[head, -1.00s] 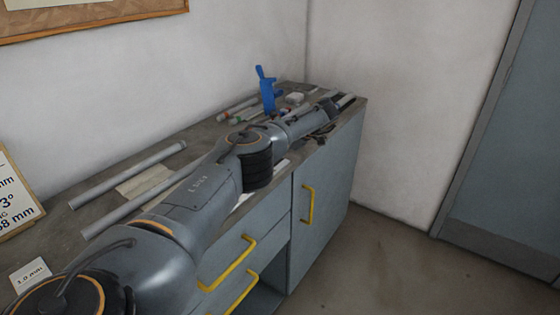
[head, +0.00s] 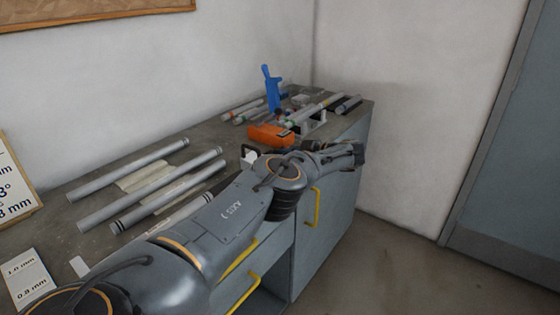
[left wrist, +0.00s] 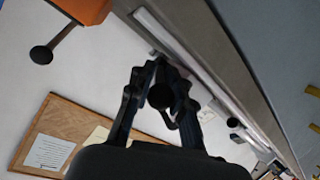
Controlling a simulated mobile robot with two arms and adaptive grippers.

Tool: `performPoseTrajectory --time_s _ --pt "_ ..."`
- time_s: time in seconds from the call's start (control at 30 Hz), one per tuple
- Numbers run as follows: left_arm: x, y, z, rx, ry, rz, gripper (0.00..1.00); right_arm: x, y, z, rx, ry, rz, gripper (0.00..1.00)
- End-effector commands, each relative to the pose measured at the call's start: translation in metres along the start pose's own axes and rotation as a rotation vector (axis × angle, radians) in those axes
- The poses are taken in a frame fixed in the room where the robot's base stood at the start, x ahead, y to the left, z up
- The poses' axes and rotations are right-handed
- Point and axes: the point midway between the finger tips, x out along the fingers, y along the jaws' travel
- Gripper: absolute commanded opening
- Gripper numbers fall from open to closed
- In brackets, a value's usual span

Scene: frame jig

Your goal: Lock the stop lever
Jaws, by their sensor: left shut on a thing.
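My left gripper (head: 345,155) is over the front edge of the bench, to the right of an orange block (head: 270,136). In the left wrist view my left gripper (left wrist: 160,92) is shut on a dark round-ended thing (left wrist: 160,98); I cannot tell for sure whether this is the stop lever's knob. The orange block also shows at the top of that view (left wrist: 85,8), with a black rod ending in a ball knob (left wrist: 41,54), apart from the fingers. My forearm hides part of the bench front. My right gripper is not in view.
The grey bench (head: 75,235) carries several grey tubes (head: 150,190) at left and more at the far right. A blue upright tool (head: 272,90) stands near the back wall. Yellow handles (head: 316,207) stick out from the bench front. The floor at right is clear.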

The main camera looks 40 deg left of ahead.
Motion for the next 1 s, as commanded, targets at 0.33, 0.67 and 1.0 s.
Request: performPoseTrajectory --time_s 0.33,0.67,1.0 --pt "0.0 -0.0015 0.0023 -0.005 0.039 0.02 0.0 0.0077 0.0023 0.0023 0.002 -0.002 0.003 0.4" --pt "0.0002 -0.002 0.0026 -0.004 0.039 0.019 0.28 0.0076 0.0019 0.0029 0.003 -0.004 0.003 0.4" --pt "0.0 -0.0013 0.0018 -0.005 0.038 0.019 0.33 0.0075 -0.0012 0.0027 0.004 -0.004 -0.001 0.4"
